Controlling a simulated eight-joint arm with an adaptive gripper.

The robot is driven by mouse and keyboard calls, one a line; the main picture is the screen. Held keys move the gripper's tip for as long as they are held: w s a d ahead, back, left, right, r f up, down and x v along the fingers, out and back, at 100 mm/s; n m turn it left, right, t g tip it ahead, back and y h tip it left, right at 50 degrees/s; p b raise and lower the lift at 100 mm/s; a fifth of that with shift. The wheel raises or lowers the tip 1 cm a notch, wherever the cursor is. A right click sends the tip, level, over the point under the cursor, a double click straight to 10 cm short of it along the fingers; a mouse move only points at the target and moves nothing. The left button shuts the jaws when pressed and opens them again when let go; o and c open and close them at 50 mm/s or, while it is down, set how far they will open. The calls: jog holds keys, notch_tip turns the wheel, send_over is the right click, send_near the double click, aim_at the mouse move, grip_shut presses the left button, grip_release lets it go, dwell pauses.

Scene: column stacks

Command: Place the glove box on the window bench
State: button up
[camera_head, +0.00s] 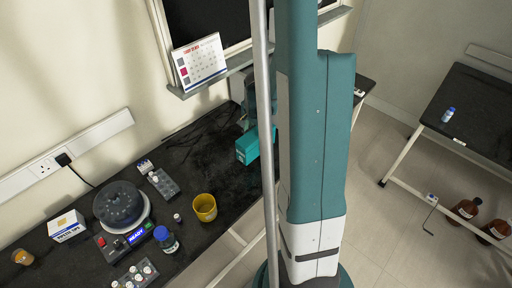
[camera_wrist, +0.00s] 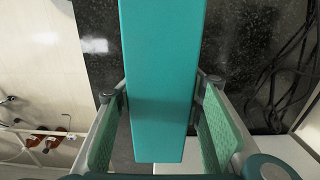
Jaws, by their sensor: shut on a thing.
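The glove box appears as a long teal box (camera_wrist: 162,75) in the wrist view, running between the two green finger pads of my gripper (camera_wrist: 160,100). The gripper is shut on it, with a pad along each side. In the head view the teal box (camera_head: 248,147) shows over the right part of a black bench (camera_head: 215,172), partly hidden by my column. I cannot tell whether its underside touches the bench. The bench stands along the wall below a dark framed pane (camera_head: 212,20). A second black bench (camera_head: 472,112) stands at the right.
A yellow cup (camera_head: 204,207), a blue-capped bottle (camera_head: 166,239), a centrifuge-like device (camera_head: 122,208) and a white box (camera_head: 67,226) stand left of the teal box. Dark cables (camera_wrist: 285,75) lie beside it. The right bench holds a small bottle (camera_head: 448,115) and is mostly clear.

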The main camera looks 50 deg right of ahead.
aim_at(256, 133)
jog(key=shift+f, duration=2.05)
jog(key=shift+f+b, duration=0.2)
jog(key=shift+b, duration=0.2)
jog(key=o, duration=1.1)
jog(key=shift+r, duration=0.25)
jog(key=shift+r+p, duration=0.75)
jog(key=shift+r, duration=5.2)
jog(key=shift+r, duration=0.1)
